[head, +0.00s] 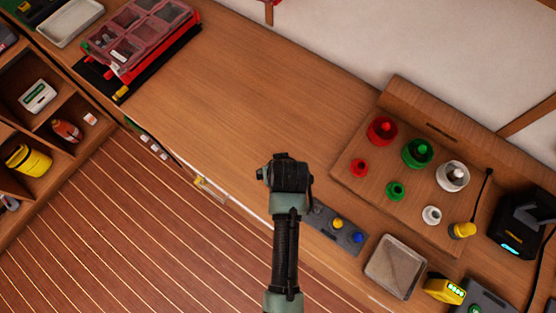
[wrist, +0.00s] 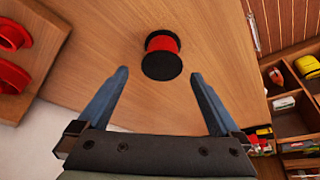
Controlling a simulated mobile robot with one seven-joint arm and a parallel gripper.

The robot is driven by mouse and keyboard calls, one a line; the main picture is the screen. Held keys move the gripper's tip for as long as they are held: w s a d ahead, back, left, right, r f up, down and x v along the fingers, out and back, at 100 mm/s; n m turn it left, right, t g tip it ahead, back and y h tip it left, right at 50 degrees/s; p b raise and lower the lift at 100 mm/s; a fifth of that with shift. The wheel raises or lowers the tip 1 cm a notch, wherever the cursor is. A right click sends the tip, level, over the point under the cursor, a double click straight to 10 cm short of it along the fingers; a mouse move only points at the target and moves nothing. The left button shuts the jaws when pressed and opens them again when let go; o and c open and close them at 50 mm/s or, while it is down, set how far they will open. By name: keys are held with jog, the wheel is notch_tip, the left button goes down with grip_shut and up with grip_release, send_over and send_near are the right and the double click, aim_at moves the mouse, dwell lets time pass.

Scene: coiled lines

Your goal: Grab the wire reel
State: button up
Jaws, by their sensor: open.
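The wire reel (wrist: 160,42), with red wire between black end discs, sits on the wooden worktop in the upper middle of the wrist view. My gripper (wrist: 159,74) is open, and its two blue-grey fingers point toward the reel, one on either side in the picture. Nothing is held, and I cannot tell how far the reel lies from the fingertips. In the head view my arm reaches over the worktop; the fingers and the reel do not show there.
A wooden board (head: 347,176) with red, green and white round pieces stands right of my arm. A grey panel (head: 338,232) with yellow and blue knobs lies close by, beside a shallow tray (head: 396,267). A red organizer case (head: 140,38) is far left. The worktop (head: 240,90) between is clear.

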jog(key=shift+s+p+x, duration=0.1)
jog(key=shift+p+x, duration=0.2)
jog(key=shift+x, duration=1.15)
jog(key=shift+s+p+x, duration=0.15)
jog(key=shift+p+x, duration=0.1)
jog(key=shift+x, duration=1.2)
jog(key=shift+a, duration=0.1)
jog(key=c, duration=1.5)
